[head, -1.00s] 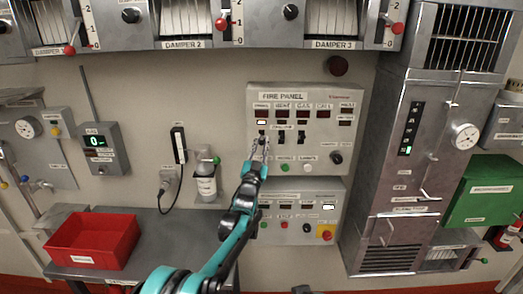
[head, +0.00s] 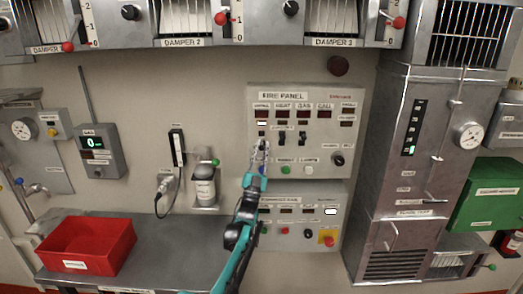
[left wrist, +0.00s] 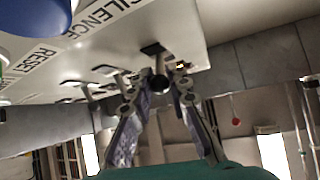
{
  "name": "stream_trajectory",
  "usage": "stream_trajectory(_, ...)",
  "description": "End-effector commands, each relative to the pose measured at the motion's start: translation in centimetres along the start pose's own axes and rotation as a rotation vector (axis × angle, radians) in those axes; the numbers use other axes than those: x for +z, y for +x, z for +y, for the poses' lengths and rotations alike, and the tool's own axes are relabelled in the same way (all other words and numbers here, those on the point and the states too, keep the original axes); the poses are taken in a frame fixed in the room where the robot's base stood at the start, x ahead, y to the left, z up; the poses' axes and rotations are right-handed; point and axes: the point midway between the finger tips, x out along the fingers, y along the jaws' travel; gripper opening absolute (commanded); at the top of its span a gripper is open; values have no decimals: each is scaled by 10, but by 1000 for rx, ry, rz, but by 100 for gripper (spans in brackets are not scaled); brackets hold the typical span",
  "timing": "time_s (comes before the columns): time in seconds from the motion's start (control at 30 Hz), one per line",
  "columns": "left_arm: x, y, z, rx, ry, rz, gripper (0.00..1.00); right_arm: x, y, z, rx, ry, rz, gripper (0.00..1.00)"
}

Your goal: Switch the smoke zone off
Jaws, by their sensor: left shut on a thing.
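The fire panel (head: 346,160) is a pale box on the wall, with a row of dark displays and small toggle switches below them. The leftmost column, whose label looks like SMOKE, has a lit pale indicator (head: 262,123) above its switch. My left gripper (head: 263,146) is at this leftmost switch, which it partly hides. In the left wrist view its two fingers (left wrist: 158,95) close around a dark switch lever (left wrist: 159,82). The lever's exact position is hard to tell. Two more switches (head: 283,138) (head: 302,138) stand to the right. My right gripper is not in view.
Green (head: 285,169) and white (head: 308,170) buttons and a black knob (head: 338,159) lie near the gripper. A lower panel (head: 332,195) has a red button on yellow (head: 327,237). A red bin (head: 125,240) stands on the bench at left. Damper units hang above.

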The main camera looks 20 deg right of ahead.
Motion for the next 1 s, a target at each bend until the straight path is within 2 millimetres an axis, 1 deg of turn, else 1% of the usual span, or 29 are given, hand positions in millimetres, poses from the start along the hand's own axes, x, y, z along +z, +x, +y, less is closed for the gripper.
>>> stream_trajectory(0.23, 0, -1, 0, 1, 0, 0, 0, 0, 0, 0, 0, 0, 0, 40)
stream_trajectory(0.27, 0, -1, 0, 1, 0, 0, 25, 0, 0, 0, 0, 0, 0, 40)
stream_trajectory(0.3, 0, -1, 0, 1, 0, -1, 35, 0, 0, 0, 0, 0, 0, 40)
stream_trajectory(0.33, 0, -1, 1, 1, 0, -1, 39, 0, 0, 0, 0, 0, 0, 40)
stream_trajectory(0.67, 0, -1, 0, 1, 0, -1, 39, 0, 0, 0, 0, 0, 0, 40)
stream_trajectory(0.77, 1, -5, 0, 1, 0, -1, 39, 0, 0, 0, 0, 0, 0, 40)
stream_trajectory(0.87, 1, -16, 0, 1, 0, -1, 39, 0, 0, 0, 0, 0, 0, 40)
stream_trajectory(1.0, 0, -42, 0, 1, 0, -1, 39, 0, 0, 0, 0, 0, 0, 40)
